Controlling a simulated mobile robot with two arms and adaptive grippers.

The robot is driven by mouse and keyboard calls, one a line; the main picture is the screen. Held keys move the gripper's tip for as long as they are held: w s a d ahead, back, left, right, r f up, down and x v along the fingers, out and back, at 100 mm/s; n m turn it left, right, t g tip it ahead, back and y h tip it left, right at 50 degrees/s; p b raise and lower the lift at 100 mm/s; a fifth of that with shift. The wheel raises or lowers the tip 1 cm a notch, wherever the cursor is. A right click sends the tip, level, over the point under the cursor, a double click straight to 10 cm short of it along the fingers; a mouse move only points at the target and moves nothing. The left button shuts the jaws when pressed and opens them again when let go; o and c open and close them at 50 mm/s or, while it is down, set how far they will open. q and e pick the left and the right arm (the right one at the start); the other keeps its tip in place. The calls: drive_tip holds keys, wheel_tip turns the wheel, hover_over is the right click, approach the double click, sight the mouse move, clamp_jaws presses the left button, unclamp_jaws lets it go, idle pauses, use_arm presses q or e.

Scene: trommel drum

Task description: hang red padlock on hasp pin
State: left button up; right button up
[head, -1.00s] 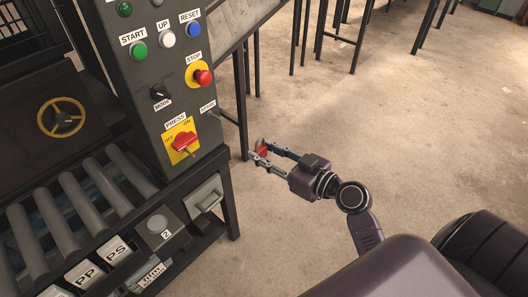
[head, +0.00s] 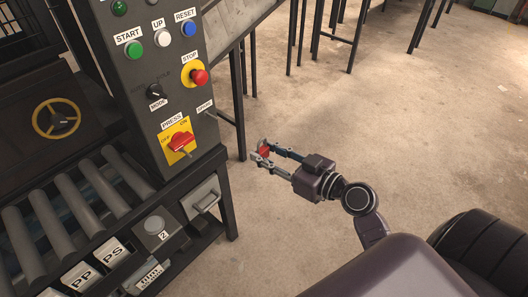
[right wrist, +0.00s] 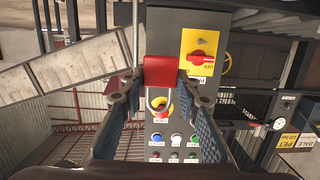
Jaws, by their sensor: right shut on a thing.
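My right gripper (head: 263,152) is shut on the red padlock (head: 264,149), in free air to the right of the control panel. In the right wrist view the padlock's red body (right wrist: 161,71) lies between the fingertips, and its grey shackle (right wrist: 158,103) points down in the picture. The PRESS switch has a red knob (head: 180,141) on a yellow plate (head: 172,155). A small metal pin (head: 188,154) sticks out at the plate's lower edge; in the right wrist view it appears above the knob (right wrist: 201,42). The padlock is apart from the pin. My left gripper is out of view.
The panel (head: 150,70) also carries a red STOP button (head: 199,77), several coloured buttons and a small peg by a label (head: 205,106). A roller conveyor (head: 60,210) and grey handled box (head: 202,198) stand below.

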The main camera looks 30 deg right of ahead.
drive_tip(key=shift+s+d+b, duration=0.25)
drive_tip(key=shift+s+b, duration=0.1)
drive_tip(key=shift+s, duration=0.3)
drive_tip(key=shift+s+d+b, duration=0.2)
drive_tip(key=shift+s+b, duration=0.15)
drive_tip(key=shift+s, duration=0.2)
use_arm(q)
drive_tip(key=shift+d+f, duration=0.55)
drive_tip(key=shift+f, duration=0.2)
use_arm(e)
drive_tip(key=shift+s, duration=0.1)
drive_tip(key=shift+d, duration=0.1)
drive_tip(key=shift+s+d+f+b, duration=0.15)
drive_tip(key=shift+s+d+b, duration=0.05)
drive_tip(key=shift+s+b, duration=0.45)
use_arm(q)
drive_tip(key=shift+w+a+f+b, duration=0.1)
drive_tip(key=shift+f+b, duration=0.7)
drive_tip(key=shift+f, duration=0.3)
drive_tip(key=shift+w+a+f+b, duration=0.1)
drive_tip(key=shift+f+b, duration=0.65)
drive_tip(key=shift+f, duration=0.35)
use_arm(e)
approach(265, 155)
drive_tip(key=shift+w+a+f, duration=0.15)
drive_tip(key=shift+w+f, duration=0.1)
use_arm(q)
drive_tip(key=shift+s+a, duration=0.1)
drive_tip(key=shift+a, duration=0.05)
